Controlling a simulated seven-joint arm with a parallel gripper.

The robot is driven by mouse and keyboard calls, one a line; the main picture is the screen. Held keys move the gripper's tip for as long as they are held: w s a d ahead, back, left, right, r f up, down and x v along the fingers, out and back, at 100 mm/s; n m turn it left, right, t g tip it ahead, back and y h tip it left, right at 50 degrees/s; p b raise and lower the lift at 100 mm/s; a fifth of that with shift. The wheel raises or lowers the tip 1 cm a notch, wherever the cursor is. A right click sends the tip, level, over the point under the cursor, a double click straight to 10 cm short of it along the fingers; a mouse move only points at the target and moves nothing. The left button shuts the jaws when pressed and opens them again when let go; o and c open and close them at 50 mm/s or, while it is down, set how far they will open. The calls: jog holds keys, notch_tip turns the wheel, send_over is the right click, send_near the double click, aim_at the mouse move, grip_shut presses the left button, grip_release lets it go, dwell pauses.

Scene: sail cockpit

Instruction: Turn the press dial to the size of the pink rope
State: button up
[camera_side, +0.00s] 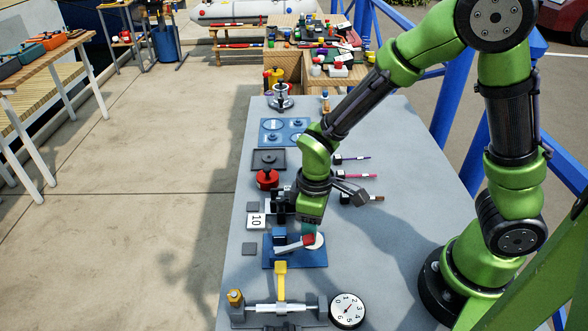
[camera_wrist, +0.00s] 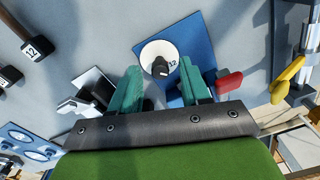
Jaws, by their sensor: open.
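In the side view the blue base (camera_side: 282,262) and part of the white disc (camera_side: 318,244) show below my gripper. My gripper (camera_wrist: 159,66) is open, its teal fingers on either side of the knob; I cannot tell whether they touch it. It also shows in the side view (camera_side: 309,232), just above the dial. The pink rope (camera_side: 360,176) lies on the bench behind, with a white tag too small to read.
A purple-blue rope (camera_side: 354,158) and a brown one (camera_side: 374,198) lie near the pink rope. A red lever (camera_wrist: 229,83) is close to my right finger. A yellow-handled device (camera_side: 281,280) and a round gauge (camera_side: 347,310) are in front.

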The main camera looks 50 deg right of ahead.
jog(key=shift+f, duration=0.1)
grip_shut()
jog(key=shift+m, duration=0.3)
jog(key=m, duration=0.3)
jog(key=shift+m, duration=2.6)
grip_release()
